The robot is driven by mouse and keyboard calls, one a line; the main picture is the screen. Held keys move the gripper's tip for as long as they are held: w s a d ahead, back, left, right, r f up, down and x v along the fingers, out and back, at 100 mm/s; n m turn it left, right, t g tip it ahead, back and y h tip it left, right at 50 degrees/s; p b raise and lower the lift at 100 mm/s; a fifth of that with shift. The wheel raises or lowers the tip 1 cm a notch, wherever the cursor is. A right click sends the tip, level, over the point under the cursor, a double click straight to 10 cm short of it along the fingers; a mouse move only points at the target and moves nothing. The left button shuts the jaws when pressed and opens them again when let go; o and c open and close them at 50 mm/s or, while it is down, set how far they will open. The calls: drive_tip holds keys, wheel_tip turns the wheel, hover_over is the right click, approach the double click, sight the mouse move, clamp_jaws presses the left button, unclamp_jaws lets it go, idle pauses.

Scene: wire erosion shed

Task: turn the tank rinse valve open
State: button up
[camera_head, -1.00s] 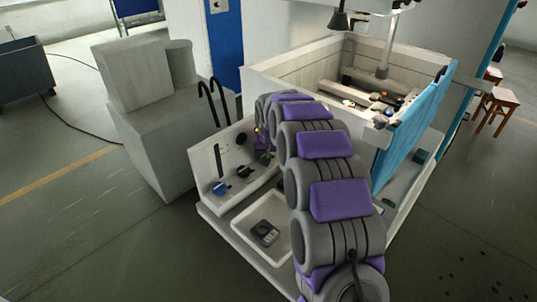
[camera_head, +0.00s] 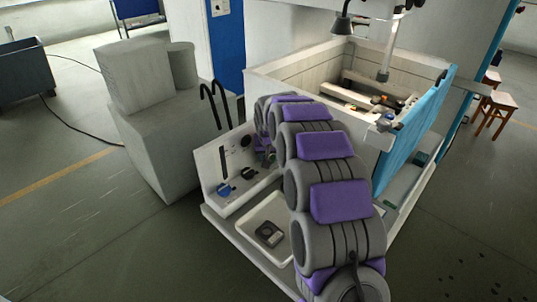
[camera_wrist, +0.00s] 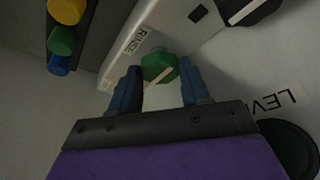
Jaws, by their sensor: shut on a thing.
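In the wrist view, a green knob (camera_wrist: 153,62) with a pale pointer bar sits on the pale panel beside a "RINSE" label (camera_wrist: 137,40). My gripper (camera_wrist: 160,70) has its two blue fingers on either side of this knob and is shut on it. The pointer bar runs slantwise between the fingers. In the head view, my arm reaches down to the panel (camera_head: 208,168) of the machine, and the arm hides most of the gripper and the rinse knob.
Blue (camera_head: 223,190) and black (camera_head: 250,174) knobs are left of the arm. A white tray (camera_head: 250,220) holds a dark device (camera_head: 270,235). A grey cabinet (camera_head: 160,140) stands left. The open tank (camera_head: 290,72) and blue door (camera_head: 415,125) are behind right.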

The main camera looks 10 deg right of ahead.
drive_tip(key=n+p, duration=0.1)
drive_tip(key=p, duration=0.1)
drive_tip(key=shift+s+d+r+n+y+p, duration=0.1)
drive_tip(key=shift+n+y+p, duration=0.25)
drive_tip(key=shift+n+y, duration=0.05)
drive_tip(key=shift+n+y+p, duration=0.3)
drive_tip(key=shift+n+p, duration=0.5)
drive_tip(key=shift+n, duration=0.1)
drive_tip(key=n, duration=0.1)
drive_tip(key=n+y, duration=0.1)
drive_tip(key=shift+w+d+n, duration=0.15)
drive_tip(key=shift+w+n, duration=0.05)
drive_tip(key=shift+n, duration=0.1)
drive_tip(key=n, duration=0.2)
drive_tip(key=n+g+y+b, duration=0.1)
drive_tip(key=shift+w+d+f+n, duration=0.1)
drive_tip(key=shift+d+f+n, duration=0.05)
drive_tip(key=shift+f+n, duration=0.2)
drive_tip(key=n+g+b, duration=0.1)
drive_tip(key=n, duration=0.1)
drive_tip(key=shift+w+d+n+y, duration=0.1)
drive_tip(key=shift+d+n+y, duration=0.05)
drive_tip(key=shift+n+y, duration=0.25)
drive_tip(key=n+g, duration=0.1)
drive_tip(key=n, duration=0.1)
drive_tip(key=n+b, duration=0.1)
drive_tip(key=n, duration=0.1)
drive_tip(key=shift+w+r+n+g+y+b, duration=0.2)
drive_tip(key=shift+n+g+y+b, duration=0.1)
drive_tip(key=shift+n+g+y, duration=0.1)
